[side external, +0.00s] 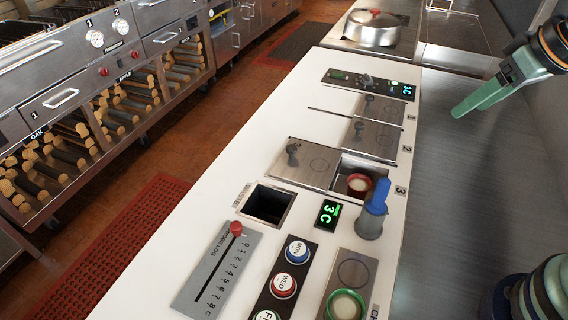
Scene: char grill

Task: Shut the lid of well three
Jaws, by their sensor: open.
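The lid of well three (312,175) is a flat steel plate with a dark knob. It lies to the left of its well on the white counter, so well three (344,187) stands open. A red-rimmed container (359,183) shows inside the well. My gripper (470,107), with green fingers, is at the upper right over the grey surface, well away from the lid. It is open, and nothing shows between its fingers.
The lids of well one (384,108) and well two (374,137) cover their wells just behind. A blue-handled tool (376,198) stands upright close to well three's front right. A square dark opening (267,203), a slider panel (217,270) and round buttons (284,285) lie nearer the front.

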